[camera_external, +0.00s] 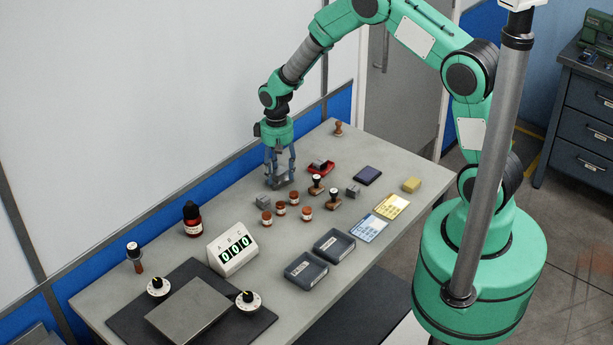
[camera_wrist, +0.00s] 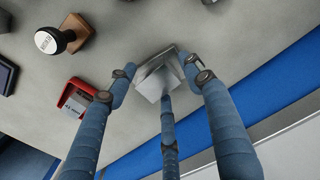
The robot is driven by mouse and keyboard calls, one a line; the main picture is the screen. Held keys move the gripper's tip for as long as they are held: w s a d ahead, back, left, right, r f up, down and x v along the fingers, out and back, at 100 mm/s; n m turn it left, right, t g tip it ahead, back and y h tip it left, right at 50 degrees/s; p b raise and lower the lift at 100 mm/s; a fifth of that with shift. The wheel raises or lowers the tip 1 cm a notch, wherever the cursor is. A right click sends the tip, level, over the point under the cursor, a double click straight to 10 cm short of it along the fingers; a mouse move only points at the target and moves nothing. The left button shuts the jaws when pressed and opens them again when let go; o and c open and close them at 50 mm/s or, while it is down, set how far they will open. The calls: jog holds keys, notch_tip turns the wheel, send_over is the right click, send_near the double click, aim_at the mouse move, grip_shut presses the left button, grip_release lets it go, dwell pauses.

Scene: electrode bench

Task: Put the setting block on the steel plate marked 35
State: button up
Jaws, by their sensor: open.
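My gripper (camera_external: 280,176) is at the far left side of the bench, fingers pointing down. In the wrist view its fingers (camera_wrist: 165,85) are spread around a pale grey metal block (camera_wrist: 157,80). This block also shows low between the fingers in the external view (camera_external: 283,184); contact with the fingers cannot be told. I cannot tell which is the setting block. A large flat steel plate (camera_external: 190,310) lies on a dark mat; no 35 is readable anywhere.
A red tray (camera_external: 320,168), dark-topped stamps (camera_external: 333,198) and brown jars (camera_external: 306,214) stand near my gripper. Dark labelled trays (camera_external: 305,268), a display box (camera_external: 232,248) and a dark red bottle (camera_external: 192,219) are nearer the front. A wall borders the left side.

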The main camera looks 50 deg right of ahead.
jog(key=shift+r, duration=0.15)
notch_tip(320, 180, up, 12)
jog(key=shift+p, duration=0.4)
jog(key=shift+w, duration=0.1)
dwell(0.6)
notch_tip(320, 180, up, 13)
jog(key=t, duration=0.1)
send_over(277, 171)
jog(key=s, duration=0.5)
jog(key=s+r+t, duration=0.2)
jog(key=s+r, duration=0.8)
jog(key=r, duration=0.2)
jog(key=s+r+t, duration=0.1)
jog(key=s+r, duration=0.3)
jog(key=s, duration=0.8)
jog(key=s+r+t, duration=0.1)
jog(key=s+r, duration=0.3)
jog(key=s, duration=0.7)
jog(key=shift+s+d+r+t, duration=0.2)
jog(key=shift+s+d+t, duration=0.05)
jog(key=shift+s+t, duration=0.15)
